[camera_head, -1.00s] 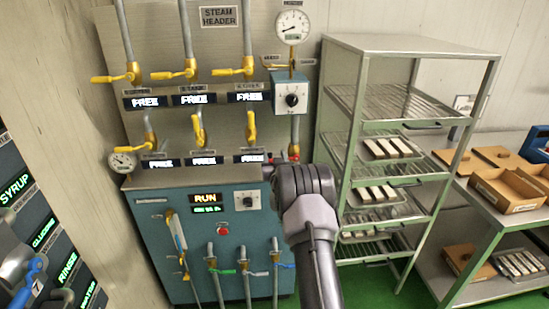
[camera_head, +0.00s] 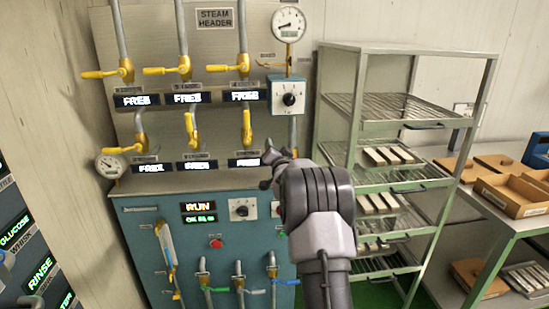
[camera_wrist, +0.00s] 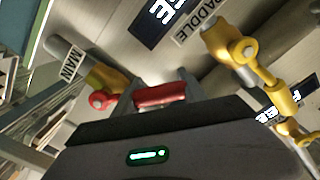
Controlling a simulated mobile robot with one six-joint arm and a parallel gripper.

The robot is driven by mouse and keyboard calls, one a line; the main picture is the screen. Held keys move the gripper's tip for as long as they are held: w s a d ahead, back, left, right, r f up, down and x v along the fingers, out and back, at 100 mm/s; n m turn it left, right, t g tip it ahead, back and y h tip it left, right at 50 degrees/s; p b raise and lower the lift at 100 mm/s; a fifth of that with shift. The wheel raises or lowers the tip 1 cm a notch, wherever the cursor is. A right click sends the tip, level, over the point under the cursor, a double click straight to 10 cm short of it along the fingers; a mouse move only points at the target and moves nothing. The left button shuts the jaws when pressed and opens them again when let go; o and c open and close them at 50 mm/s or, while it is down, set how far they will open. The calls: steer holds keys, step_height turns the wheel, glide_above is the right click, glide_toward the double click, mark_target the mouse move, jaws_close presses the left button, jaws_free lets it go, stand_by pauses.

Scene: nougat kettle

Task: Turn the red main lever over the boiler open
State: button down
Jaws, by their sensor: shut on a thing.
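The red main lever (camera_wrist: 160,95) shows in the wrist view, with its red hub (camera_wrist: 101,100) at the yellow valve body beside the MAIN label (camera_wrist: 72,63). My gripper (camera_wrist: 158,88) is shut on the lever's red handle, one finger on each side. In the head view my gripper (camera_head: 270,166) reaches the panel just above the boiler cabinet (camera_head: 140,235), under the grey knob box (camera_head: 288,97). The lever cannot be made out there behind my gripper and wrist.
Yellow-handled valves (camera_head: 184,66) fill the steam header panel to the left, one close by in the wrist view (camera_wrist: 240,50). A tall green-framed rack (camera_head: 356,110) with trays stands close on the right. A gauge (camera_head: 289,26) sits above.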

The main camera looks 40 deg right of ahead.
steer(key=shift+d+r, duration=0.1)
steer(key=shift+r, duration=0.05)
stand_by(0.4)
steer(key=c, duration=0.6)
jaws_free()
steer(key=shift+c, duration=0.2)
